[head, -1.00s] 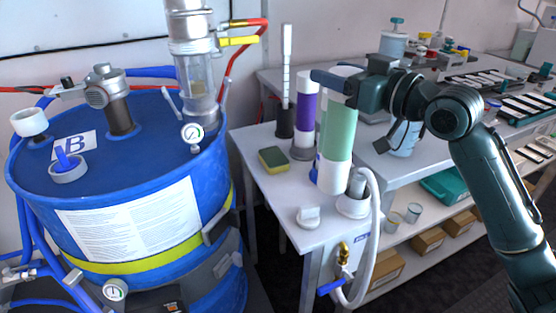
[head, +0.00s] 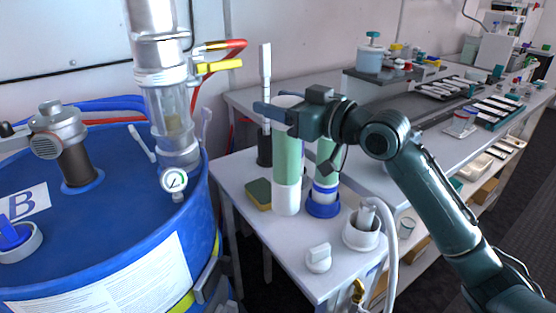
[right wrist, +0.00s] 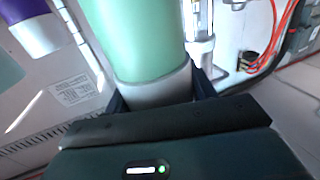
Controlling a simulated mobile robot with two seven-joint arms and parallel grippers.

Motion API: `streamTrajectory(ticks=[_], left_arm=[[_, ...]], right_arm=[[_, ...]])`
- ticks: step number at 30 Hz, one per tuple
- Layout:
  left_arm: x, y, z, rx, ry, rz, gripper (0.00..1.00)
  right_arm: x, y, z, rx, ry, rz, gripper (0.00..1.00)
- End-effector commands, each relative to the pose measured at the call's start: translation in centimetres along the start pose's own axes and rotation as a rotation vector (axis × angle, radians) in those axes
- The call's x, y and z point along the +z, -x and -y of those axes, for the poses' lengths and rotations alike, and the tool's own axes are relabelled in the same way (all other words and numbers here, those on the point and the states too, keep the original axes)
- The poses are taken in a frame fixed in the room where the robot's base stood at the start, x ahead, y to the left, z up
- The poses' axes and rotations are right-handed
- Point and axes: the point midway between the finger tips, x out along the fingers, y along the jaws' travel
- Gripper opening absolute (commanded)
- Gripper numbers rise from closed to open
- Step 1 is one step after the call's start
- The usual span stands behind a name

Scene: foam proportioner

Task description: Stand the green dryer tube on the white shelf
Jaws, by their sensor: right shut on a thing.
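My right gripper (head: 284,112) is shut on a green dryer tube (head: 287,156) near its white top and holds it upright. The tube's white lower end is over the white shelf (head: 235,173); I cannot tell whether it touches. In the right wrist view the held green tube (right wrist: 138,35) has its white end between the fingers (right wrist: 158,100). Another green tube (head: 325,155) stands to the right in a blue base. A purple tube (right wrist: 38,30) shows in the right wrist view; in the head view the held tube hides it. My left gripper is out of view.
A yellow-green sponge (head: 258,194) lies left of the held tube. A white knobbed block (head: 318,258) and a white cup with a hose (head: 362,236) stand nearer. A tall black-and-white cylinder (head: 265,90) stands behind. The blue drum (head: 110,225) is at left.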

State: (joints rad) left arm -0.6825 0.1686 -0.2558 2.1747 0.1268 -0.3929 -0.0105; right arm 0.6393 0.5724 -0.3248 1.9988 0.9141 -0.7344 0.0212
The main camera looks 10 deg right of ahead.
Motion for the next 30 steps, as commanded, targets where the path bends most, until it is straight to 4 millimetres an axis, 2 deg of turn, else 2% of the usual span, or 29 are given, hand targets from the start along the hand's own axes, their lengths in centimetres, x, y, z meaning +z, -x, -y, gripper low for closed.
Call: streamTrajectory(ticks=[1, 3, 8, 16, 27, 28, 30], left_arm=[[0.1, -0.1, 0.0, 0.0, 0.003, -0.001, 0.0], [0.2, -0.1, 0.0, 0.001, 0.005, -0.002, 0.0], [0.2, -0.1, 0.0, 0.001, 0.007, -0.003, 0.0], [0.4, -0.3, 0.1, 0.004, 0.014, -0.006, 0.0], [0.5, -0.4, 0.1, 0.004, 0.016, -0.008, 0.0], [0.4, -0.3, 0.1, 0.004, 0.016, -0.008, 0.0], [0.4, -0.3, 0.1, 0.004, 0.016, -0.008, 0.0]], right_arm=[[1.1, 0.0, 0.0, 0.0, -0.003, 0.0, 0.03], [2.0, 0.0, 0.0, 0.001, -0.001, -0.002, 0.03], [3.1, 0.0, 0.0, 0.0, 0.0, -0.004, 0.03], [6.5, 0.0, 0.0, 0.0, -0.002, -0.002, 0.03], [7.0, 0.0, 0.0, 0.0, 0.001, -0.004, 0.03], [7.0, 0.0, 0.0, 0.0, 0.0, -0.001, 0.58], [7.0, 0.0, 0.0, 0.0, 0.0, -0.001, 0.64]])
